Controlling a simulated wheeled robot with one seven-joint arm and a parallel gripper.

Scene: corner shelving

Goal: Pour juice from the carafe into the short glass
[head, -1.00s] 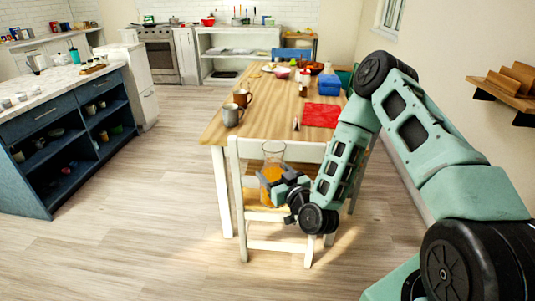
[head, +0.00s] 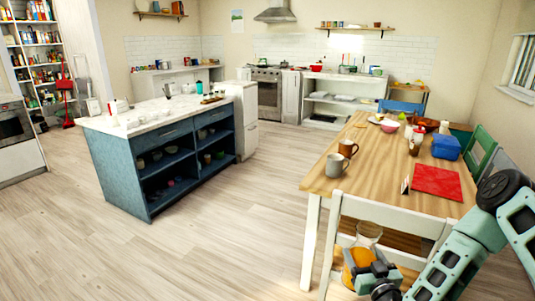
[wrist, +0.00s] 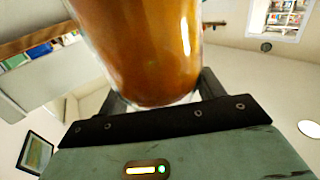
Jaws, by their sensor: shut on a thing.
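The carafe (head: 367,236) is clear glass with orange juice in its lower part. My gripper (head: 370,276) is shut on the carafe and holds it about upright, at the near end of the table by a white chair. In the wrist view the carafe's juice-filled body (wrist: 145,50) fills the top middle, between the jaws of my gripper (wrist: 150,105). I cannot make out a short glass in either view.
The wooden table (head: 330,180) bears a grey mug (head: 337,165), a brown mug (head: 348,148), a red mat (head: 437,182) and a blue box (head: 446,147). A white chair (head: 385,212) stands at its near end. A blue island (head: 170,165) is left; floor between is clear.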

